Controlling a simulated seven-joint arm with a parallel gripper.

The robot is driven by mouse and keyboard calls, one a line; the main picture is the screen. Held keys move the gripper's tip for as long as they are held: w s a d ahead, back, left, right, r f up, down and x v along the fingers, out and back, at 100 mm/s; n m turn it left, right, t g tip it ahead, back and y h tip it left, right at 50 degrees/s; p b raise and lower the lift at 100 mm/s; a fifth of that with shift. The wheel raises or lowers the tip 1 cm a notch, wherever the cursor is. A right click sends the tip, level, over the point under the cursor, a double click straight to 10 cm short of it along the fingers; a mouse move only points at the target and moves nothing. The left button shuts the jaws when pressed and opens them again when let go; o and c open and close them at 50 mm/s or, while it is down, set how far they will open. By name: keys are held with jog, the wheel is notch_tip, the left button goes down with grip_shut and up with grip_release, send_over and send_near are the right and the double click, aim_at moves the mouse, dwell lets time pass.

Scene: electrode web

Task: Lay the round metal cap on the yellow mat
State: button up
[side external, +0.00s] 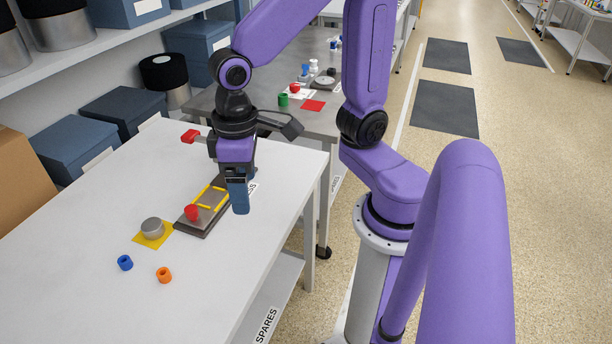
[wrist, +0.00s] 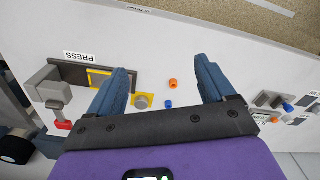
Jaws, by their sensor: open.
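The round metal cap (side external: 152,225) is a short grey cylinder. It rests on the yellow mat (side external: 140,241), flat on the white table. Cap (wrist: 142,101) and mat (wrist: 151,96) also show in the wrist view, close beside the left finger, which may hide part of the mat. My gripper (side external: 239,207), with blue fingers, is above the table, up and to the right of the cap in the side view and apart from it. In the wrist view the fingers (wrist: 162,66) are spread wide with nothing held between them.
The press (side external: 190,226), a dark base with a yellow frame and red knob, lies beside the mat, partly behind my gripper. A blue ring (side external: 125,263) and an orange ring (side external: 164,275) lie near the mat. The left front table is clear; boxes line the back.

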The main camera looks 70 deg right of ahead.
jog(key=s+d+n, duration=0.5)
jog(key=s+n, duration=0.3)
jog(key=s, duration=0.1)
jog(key=shift+s+d+f, duration=0.2)
jog(key=shift+s+f, duration=0.05)
dwell(0.8)
